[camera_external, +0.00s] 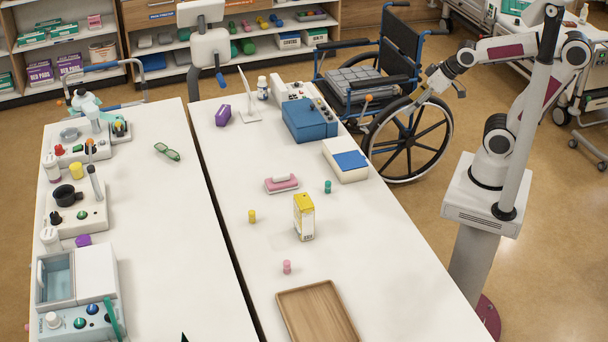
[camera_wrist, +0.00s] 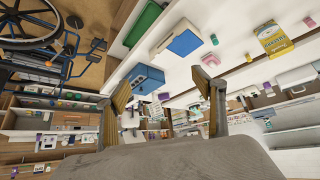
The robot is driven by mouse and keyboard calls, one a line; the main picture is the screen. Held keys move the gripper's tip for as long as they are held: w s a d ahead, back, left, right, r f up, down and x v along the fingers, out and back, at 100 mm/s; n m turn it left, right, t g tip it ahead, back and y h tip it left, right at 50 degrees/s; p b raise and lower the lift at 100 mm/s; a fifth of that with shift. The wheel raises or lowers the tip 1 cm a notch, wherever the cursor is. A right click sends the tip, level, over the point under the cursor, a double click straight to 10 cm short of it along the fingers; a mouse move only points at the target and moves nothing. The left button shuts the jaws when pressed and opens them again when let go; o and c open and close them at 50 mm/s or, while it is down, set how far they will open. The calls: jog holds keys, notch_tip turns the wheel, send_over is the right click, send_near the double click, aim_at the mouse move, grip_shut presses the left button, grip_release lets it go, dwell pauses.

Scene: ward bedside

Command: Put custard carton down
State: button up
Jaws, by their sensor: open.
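The custard carton (camera_external: 304,217), yellow on top and white below, stands upright on the right-hand white table, right of a small yellow cylinder. A yellow carton (camera_wrist: 273,38) also shows at the upper right of the wrist view. My gripper (camera_external: 436,84) is open and empty, raised beside the wheelchair at the upper right, well away from the carton. In the wrist view its two fingers (camera_wrist: 165,88) are spread wide with nothing between them.
A wooden tray (camera_external: 317,314) lies at the table's near end. A pink cylinder (camera_external: 287,267), pink dish (camera_external: 281,184), teal cylinder (camera_external: 327,187), blue-lidded white box (camera_external: 346,160) and blue box (camera_external: 309,121) share the table. A wheelchair (camera_external: 387,87) stands beyond it.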

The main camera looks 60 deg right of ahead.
jog(key=s+d+m+g, duration=0.1)
jog(key=s+d, duration=0.1)
jog(key=s, duration=0.6)
jog(key=shift+s+d+r+g+h, duration=0.25)
jog(key=shift+s+d+g+h, duration=0.05)
jog(key=shift+s+d, duration=0.1)
